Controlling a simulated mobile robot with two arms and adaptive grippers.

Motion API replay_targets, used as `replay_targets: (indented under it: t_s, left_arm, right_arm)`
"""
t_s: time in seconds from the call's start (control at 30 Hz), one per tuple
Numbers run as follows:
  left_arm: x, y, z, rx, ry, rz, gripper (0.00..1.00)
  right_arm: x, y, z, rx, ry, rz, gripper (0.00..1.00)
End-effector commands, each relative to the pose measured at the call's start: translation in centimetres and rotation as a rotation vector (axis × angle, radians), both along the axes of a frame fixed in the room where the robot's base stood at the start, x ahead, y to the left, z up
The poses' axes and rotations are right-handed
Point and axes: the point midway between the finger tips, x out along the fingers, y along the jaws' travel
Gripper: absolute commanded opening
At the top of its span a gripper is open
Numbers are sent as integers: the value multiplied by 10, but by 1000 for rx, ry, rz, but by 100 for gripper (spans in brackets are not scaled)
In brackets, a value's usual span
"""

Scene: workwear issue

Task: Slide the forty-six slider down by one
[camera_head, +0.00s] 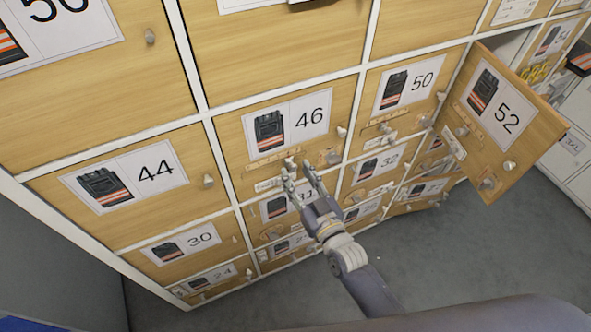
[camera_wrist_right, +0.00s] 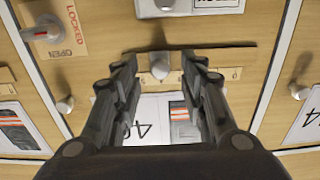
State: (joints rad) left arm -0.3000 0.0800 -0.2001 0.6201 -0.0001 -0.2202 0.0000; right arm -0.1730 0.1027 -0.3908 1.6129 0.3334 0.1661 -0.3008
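The wooden door labelled 46 (camera_head: 318,95) is in the middle of the head view, with a black glove-like item pictured on its label. Its slider strip (camera_head: 264,164) runs below the label, partly hidden by my gripper. In the right wrist view the strip (camera_wrist_right: 232,74) shows upside down with a small grey slider knob (camera_wrist_right: 159,66) on it. My right gripper (camera_head: 303,168) is at the strip. Its two fingers (camera_wrist_right: 158,62) are apart, one on each side of the knob; whether they touch it I cannot tell. My left gripper is not in view.
Door 52 (camera_head: 497,112) stands swung open at right. Closed doors 44 (camera_head: 125,180), 50 (camera_head: 408,85) and others surround door 46, with protruding knobs. Grey floor (camera_head: 470,255) is clear at lower right.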

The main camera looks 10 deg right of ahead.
Motion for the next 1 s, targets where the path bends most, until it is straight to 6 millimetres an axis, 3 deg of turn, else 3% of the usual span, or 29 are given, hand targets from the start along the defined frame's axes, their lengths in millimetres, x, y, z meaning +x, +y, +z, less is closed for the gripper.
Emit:
replay_targets:
  t_s: [0.2,0.5,0.67,0.87,1.0]
  left_arm:
    - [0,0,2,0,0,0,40]
    - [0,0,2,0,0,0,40]
    - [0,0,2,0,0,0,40]
    - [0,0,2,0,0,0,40]
    - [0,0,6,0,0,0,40]
  right_arm:
    - [16,6,0,-1,1,1,39]
    - [17,7,-1,-1,1,0,39]
    - [17,6,-1,-1,1,0,2]
    - [17,7,-1,-1,2,0,0]
    - [12,20,0,2,4,0,0]
